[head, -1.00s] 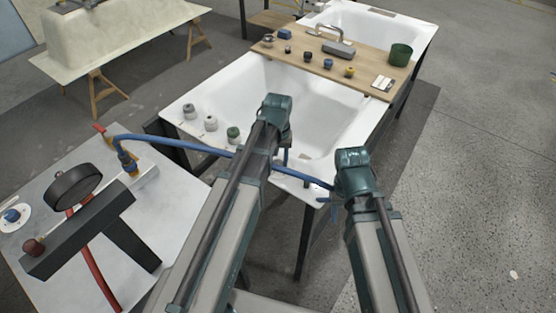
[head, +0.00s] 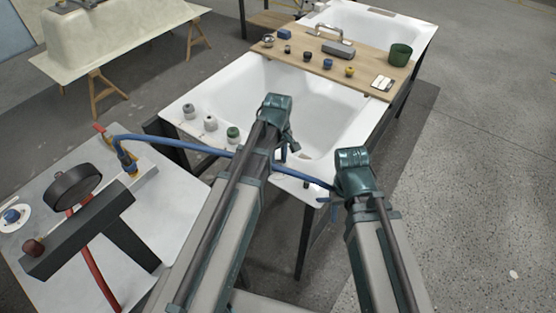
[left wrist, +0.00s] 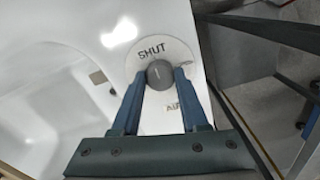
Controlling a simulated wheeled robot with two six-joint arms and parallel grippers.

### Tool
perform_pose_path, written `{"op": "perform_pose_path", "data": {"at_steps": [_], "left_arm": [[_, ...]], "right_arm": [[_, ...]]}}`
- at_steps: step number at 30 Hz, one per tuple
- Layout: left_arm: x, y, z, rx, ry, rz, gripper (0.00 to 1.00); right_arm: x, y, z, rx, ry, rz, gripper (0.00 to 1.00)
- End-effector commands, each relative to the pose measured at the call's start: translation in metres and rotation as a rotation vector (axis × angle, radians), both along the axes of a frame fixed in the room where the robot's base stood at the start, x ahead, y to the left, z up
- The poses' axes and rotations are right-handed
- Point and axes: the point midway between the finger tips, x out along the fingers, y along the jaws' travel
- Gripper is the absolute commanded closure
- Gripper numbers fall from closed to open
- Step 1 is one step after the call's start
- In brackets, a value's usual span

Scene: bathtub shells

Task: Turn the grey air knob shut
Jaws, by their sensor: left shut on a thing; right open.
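The grey air knob (left wrist: 160,73) shows in the left wrist view, on a pale round plate with the word SHUT above it and AIR below. The knob's face has a faint pale mark near its middle. My left gripper (left wrist: 161,75) has its two blue fingers on either side of the knob, shut on it. In the head view my left gripper (head: 284,152) is over the near rim of the white tub, and the knob is hidden there. My right gripper (head: 326,197) is open, at the near right corner of the tub, close to the blue hose.
The blue hose (head: 185,144) runs from a fitting on the left bench (head: 185,215) past my left arm. Several knobs, including a green one (head: 233,133), line the tub's left rim (head: 180,108). A wooden board (head: 375,72) with small parts lies across the tub's far end.

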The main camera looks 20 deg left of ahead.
Motion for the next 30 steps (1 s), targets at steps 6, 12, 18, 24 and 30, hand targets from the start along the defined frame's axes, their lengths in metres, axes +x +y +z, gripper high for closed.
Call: {"op": "perform_pose_path", "data": {"at_steps": [6, 12, 18, 24, 30], "left_arm": [[-0.0002, -0.0001, -0.0001, 0.0, 0.0, 0.042, 1.0], [-0.0002, -0.0001, -0.0001, 0.0, 0.0, 0.05, 1.0], [-0.0002, -0.0001, -0.0001, -0.001, 0.001, 0.05, 1.0], [-0.0002, -0.0001, -0.0001, 0.0, 0.0, 0.049, 0.31], [-0.0001, -0.0001, 0.0, 0.0, 0.0, 0.048, 0.26]], "right_arm": [[0.0, 0.0, -0.0001, 0.0, 0.0, 0.0, 0.5], [0.0, 0.0, -0.0001, 0.0, 0.0, 0.0, 0.5], [0.0, 0.0, -0.0001, 0.0, 0.0, 0.0, 0.5], [0.0, 0.0, -0.0001, 0.0, 0.0, 0.0, 0.5], [0.0, 0.0, 0.0, 0.0, 0.0, 0.0, 0.5]]}}
